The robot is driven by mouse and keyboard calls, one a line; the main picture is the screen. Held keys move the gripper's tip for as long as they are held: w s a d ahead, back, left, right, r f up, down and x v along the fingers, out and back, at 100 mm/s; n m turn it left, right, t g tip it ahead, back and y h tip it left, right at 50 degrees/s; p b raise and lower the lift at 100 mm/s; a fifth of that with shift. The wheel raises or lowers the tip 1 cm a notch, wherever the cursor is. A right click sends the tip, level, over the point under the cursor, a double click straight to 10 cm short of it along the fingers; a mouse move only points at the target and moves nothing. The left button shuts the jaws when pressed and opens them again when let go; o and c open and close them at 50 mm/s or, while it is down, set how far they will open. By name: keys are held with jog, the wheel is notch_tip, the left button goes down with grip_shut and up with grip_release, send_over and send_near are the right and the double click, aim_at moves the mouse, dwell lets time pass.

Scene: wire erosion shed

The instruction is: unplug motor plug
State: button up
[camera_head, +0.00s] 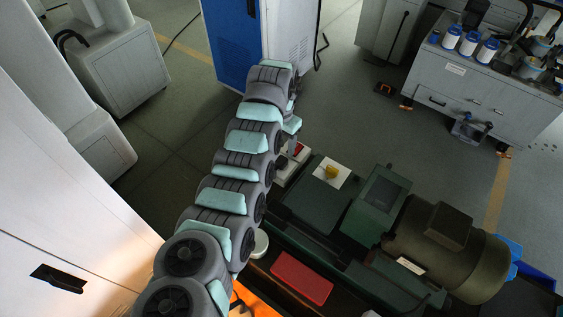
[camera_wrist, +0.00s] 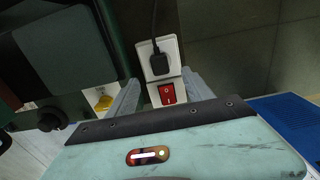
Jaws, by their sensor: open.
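The black plug (camera_wrist: 158,62), with a cable running up from it, sits in a white socket box (camera_wrist: 172,46) in the wrist view. A red rocker switch (camera_wrist: 167,95) is on the box just below the plug. My gripper (camera_wrist: 160,80) is open, with one grey finger to each side of the switch and its tips just short of the plug. Nothing is between the fingers that I can see held. In the head view the socket box (camera_head: 297,150) is partly hidden behind my arm, and the plug cannot be made out.
A green machine (camera_head: 310,200) with a large dark motor (camera_head: 445,245) stands right of my arm. A yellow knob (camera_head: 331,172) sits on a white plate there. A red tray (camera_head: 301,277) lies in front. A blue and white cabinet (camera_head: 262,45) stands behind, and a grey workbench (camera_head: 480,95) at right.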

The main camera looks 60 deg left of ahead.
aim_at(281, 160)
jog(key=shift+f+b, duration=2)
jog(key=shift+f, duration=2.4)
jog(key=shift+r+p, duration=0.1)
jog(key=shift+p, duration=0.25)
grip_shut()
jog(key=shift+r+p, duration=1.75)
jog(key=shift+r, duration=1.15)
